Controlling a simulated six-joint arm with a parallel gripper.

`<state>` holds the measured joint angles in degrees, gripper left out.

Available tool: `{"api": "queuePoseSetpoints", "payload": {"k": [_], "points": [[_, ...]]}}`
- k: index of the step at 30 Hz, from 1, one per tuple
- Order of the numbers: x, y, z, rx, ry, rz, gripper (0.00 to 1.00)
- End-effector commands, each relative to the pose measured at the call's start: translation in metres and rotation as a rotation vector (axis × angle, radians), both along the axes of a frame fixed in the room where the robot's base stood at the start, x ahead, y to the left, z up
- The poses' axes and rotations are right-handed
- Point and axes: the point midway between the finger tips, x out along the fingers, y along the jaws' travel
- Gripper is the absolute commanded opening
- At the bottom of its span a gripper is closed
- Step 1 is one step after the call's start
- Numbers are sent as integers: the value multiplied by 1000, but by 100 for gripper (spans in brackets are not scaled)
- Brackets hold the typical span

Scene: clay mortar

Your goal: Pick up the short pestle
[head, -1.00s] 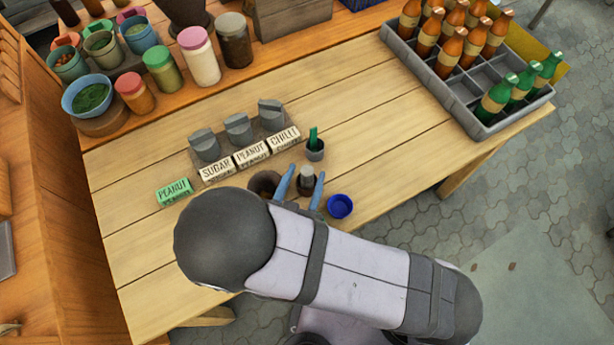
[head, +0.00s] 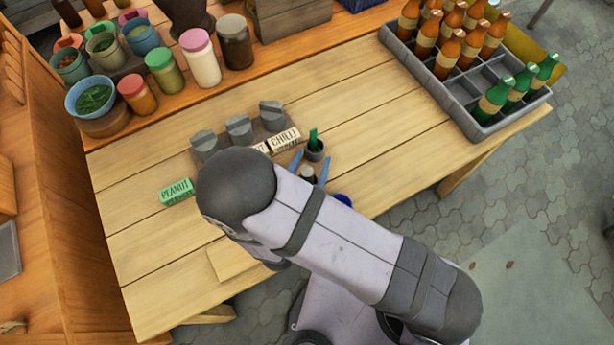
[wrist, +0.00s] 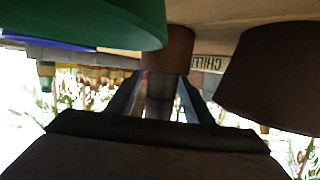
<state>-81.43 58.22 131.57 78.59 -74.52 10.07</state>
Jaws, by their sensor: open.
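My gripper (head: 310,167) is open, with its two blue fingers pointing toward the back of the table. A small dark upright piece with a pale top (head: 307,173) stands between the fingers; I cannot tell for sure whether it is the short pestle. Just beyond the fingertips is a grey cup (head: 316,155) with a green piece (head: 313,136) standing in it. In the wrist view, a brown cylinder (wrist: 168,48) shows beyond the open fingers. A large dark brown shape (wrist: 275,75) is at the right and a green one (wrist: 90,20) at the upper left.
A blue bowl (head: 344,200) is partly hidden by my arm. A green PEANUT block (head: 176,191), a CHILLI label (head: 285,139) and grey holders (head: 238,130) stand to the left. A bottle crate (head: 480,126) is at the back right. The table's middle right is clear.

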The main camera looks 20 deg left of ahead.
Motion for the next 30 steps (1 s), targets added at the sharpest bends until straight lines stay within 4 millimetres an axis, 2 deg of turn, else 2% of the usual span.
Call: {"api": "queuePoseSetpoints", "payload": {"k": [2,6,8,20,30], "points": [[0,0,0,0,0,0,47],[0,0,0,0,0,0,13],[0,0,0,0,0,0,2],[0,0,2,0,0,0,2],[0,0,21,2,-1,0,2]]}}
